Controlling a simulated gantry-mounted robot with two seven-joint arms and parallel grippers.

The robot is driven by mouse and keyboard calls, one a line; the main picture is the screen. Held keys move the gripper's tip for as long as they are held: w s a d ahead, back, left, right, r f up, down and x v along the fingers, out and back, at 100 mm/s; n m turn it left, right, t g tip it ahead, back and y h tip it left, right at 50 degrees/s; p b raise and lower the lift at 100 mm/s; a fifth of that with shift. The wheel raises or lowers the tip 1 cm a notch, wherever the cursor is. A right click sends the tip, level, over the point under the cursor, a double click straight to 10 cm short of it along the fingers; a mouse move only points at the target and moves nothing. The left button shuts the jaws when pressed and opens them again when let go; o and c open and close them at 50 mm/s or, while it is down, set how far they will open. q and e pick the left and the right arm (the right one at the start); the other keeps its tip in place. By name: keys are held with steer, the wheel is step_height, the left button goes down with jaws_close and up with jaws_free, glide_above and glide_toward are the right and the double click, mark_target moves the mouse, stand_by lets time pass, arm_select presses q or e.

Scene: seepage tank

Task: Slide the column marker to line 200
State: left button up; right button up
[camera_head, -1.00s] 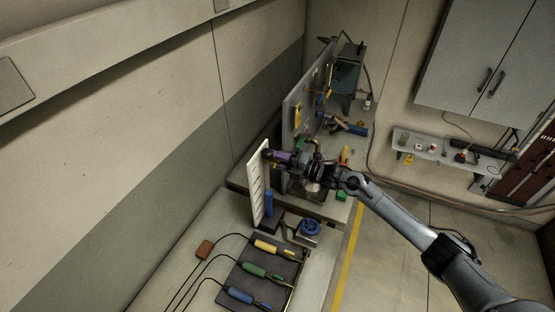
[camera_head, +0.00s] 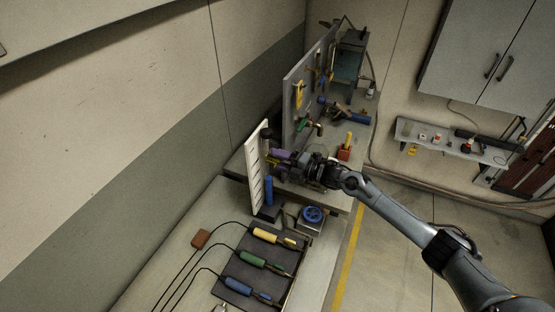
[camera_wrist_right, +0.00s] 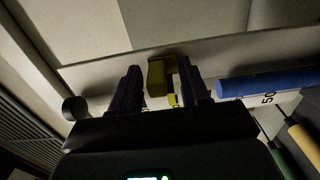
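The white column scale (camera_head: 256,168) stands upright on the bench, with dark marks down its face. A blue cylinder (camera_head: 269,190) stands at its lower part, and a dark cap (camera_head: 266,131) sits near its top. My right gripper (camera_head: 275,155) is at the upper part of the scale, its purple fingers pointing at it. In the right wrist view, the yellow column marker (camera_wrist_right: 157,79) lies between the two dark fingertips. Whether both fingers press on it is unclear. A printed 50 shows by the blue cylinder (camera_wrist_right: 265,84); line 200 is not readable. My left gripper is out of view.
A dark tray (camera_head: 250,268) with yellow, green and blue handled tools lies in front of the scale. A round blue knob (camera_head: 313,214) is to its right. A grey tool panel (camera_head: 296,112) stands behind.

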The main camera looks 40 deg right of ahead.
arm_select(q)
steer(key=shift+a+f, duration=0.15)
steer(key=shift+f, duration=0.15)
arm_select(e)
steer(key=v, duration=1)
steer(key=shift+s+d, duration=0.2)
steer(key=shift+s, duration=0.15)
